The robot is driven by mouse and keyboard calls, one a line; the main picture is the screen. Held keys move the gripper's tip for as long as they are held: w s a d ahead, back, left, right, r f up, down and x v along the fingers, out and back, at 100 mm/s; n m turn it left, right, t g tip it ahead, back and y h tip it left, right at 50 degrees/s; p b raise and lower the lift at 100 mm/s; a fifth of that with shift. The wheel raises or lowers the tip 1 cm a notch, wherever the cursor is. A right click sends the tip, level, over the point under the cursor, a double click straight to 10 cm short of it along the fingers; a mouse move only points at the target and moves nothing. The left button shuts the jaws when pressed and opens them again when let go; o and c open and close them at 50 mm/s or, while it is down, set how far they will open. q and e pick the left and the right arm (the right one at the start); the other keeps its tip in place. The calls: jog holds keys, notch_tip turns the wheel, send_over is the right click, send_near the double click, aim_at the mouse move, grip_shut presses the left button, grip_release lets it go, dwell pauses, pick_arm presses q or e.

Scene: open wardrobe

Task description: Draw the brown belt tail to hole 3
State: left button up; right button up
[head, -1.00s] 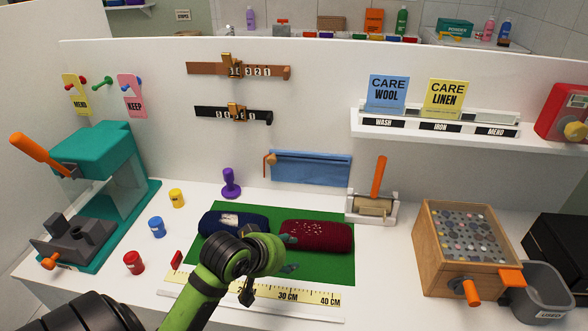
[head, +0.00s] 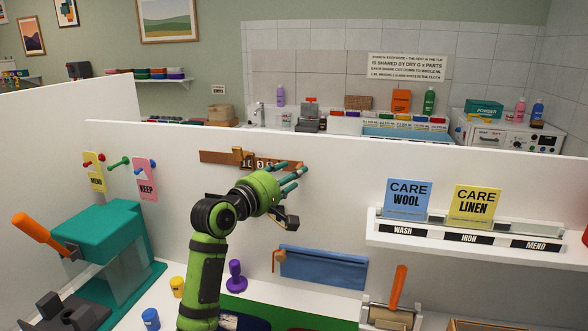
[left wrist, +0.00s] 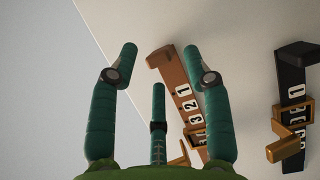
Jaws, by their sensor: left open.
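The brown belt (head: 218,157) is mounted on the white panel in the head view, with a brass buckle (head: 240,156) at its left part and numbered holes to the right. My left gripper (head: 300,172) is open and empty, its teal fingers near the belt's right end. In the left wrist view, the belt's tail end (left wrist: 160,58) appears between the spread fingertips (left wrist: 160,50); contact cannot be told. The numbers 1, 2 and 3 (left wrist: 185,100) and the buckle (left wrist: 182,157) also show there. My right gripper is not in view.
A black belt (left wrist: 291,75) with a brass buckle lies beside the brown one in the left wrist view. Below in the head view are a blue cloth (head: 323,268) and a purple stamp (head: 236,278). A shelf with care cards (head: 408,197) is at right.

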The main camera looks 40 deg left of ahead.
pick_arm(q)
jog(key=shift+w, duration=0.75)
grip_shut()
jog(key=shift+a, duration=0.1)
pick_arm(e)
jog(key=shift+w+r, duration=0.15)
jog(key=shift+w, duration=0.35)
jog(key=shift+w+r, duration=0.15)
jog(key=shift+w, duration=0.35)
